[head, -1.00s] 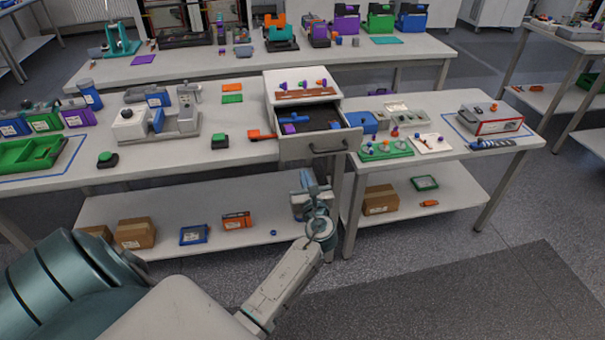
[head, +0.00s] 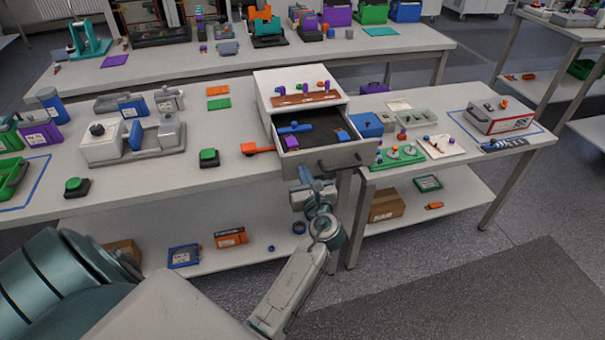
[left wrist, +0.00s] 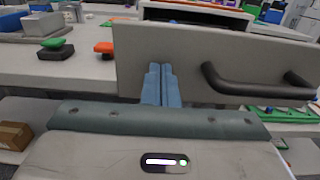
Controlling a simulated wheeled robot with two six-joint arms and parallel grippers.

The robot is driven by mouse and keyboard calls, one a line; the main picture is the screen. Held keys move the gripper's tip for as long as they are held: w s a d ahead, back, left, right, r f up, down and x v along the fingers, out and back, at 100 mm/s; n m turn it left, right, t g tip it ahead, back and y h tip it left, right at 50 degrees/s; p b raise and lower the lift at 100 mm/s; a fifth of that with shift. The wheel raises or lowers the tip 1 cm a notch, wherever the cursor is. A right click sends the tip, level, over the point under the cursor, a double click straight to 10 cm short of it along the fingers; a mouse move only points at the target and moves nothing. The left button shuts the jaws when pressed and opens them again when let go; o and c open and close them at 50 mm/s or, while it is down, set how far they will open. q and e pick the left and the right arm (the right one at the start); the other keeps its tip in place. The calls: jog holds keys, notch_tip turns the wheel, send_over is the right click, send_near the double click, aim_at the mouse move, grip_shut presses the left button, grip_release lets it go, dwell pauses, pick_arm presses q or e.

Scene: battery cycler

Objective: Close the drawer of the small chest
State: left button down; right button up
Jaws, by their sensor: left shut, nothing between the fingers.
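The small white chest (head: 268,92) stands on the front table with its drawer pulled out toward me. The drawer front (head: 358,156) is grey with a dark bar handle (head: 338,166); the handle also shows in the left wrist view (left wrist: 255,88). Blue and purple pieces lie inside the drawer. My left gripper (head: 304,174) is at the drawer front, left of the handle. In the left wrist view its blue fingers (left wrist: 162,72) are together and empty, pointing at the drawer front; I cannot tell whether they touch it. My right gripper is out of view.
An orange-handled piece (head: 257,149) lies left of the drawer, and a green block (head: 209,158) farther left. A green tray (head: 400,157) with knobs is close to the drawer's right. The lower shelf (head: 225,262) lies below the tabletop.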

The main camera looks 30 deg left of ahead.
pick_arm(q)
jog(key=p, duration=0.1)
send_near(287, 131)
jog(key=x, duration=0.4)
jog(key=b+x, duration=0.1)
jog(key=x, duration=0.3)
jog(key=shift+w+a+r, duration=0.2)
jog(key=shift+a, duration=0.15)
jog(key=shift+w+a+r, duration=0.1)
jog(key=shift+w+a, duration=0.25)
jog(key=shift+a, duration=0.05)
jog(key=shift+r, duration=0.25)
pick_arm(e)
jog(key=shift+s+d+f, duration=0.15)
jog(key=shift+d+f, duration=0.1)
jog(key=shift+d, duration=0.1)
